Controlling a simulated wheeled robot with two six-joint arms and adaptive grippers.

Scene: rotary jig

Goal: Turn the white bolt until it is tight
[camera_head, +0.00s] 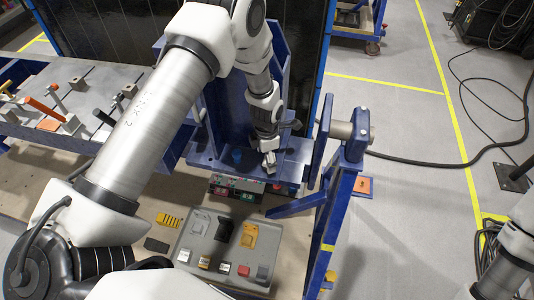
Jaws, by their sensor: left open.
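My left arm reaches in from the left over the blue rotary jig (230,100). My left gripper (268,160) points down just above the jig's blue plate (298,158), with its jaws open; they look small and dark here. I cannot make out the white bolt; it may be hidden behind or under my left gripper.
A control panel (205,243) with a black lever and coloured buttons stands in front of the jig. A blue upright post (335,215) with a steel shaft (342,130) stands to the right. A tool bench (100,85) is at left. Grey floor with a black cable lies right.

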